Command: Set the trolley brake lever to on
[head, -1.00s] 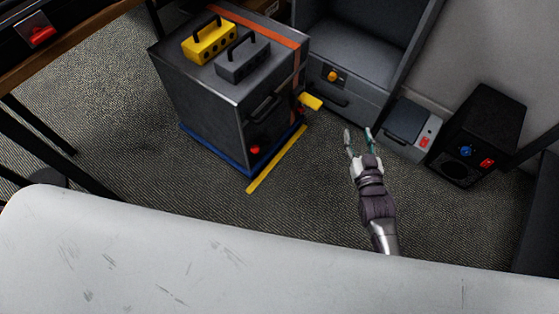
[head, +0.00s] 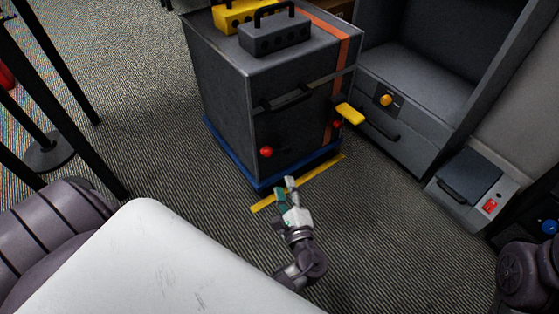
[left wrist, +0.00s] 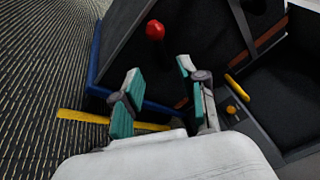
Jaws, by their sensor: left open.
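The trolley (head: 222,85) is a dark grey cabinet on a blue base (head: 228,150), with an orange stripe. A red-knobbed lever (head: 266,152) is low on its front; the knob also shows in the left wrist view (left wrist: 155,30). A yellow paddle-like lever (head: 349,114) juts from its right side, with a small red part (head: 337,124) just below it. I cannot tell from labels which is the brake lever. My left gripper (head: 285,186) is open and empty, below and slightly right of the red knob, apart from it. Its two fingers show in the left wrist view (left wrist: 158,80).
A yellow floor strip (head: 325,168) runs along the trolley's front. Yellow (head: 233,15) and grey (head: 275,33) handled boxes stand on top. A grey cabinet (head: 415,130) with a yellow knob (head: 386,100) and a pedal-like unit (head: 468,185) are right. Black posts (head: 55,60) stand left.

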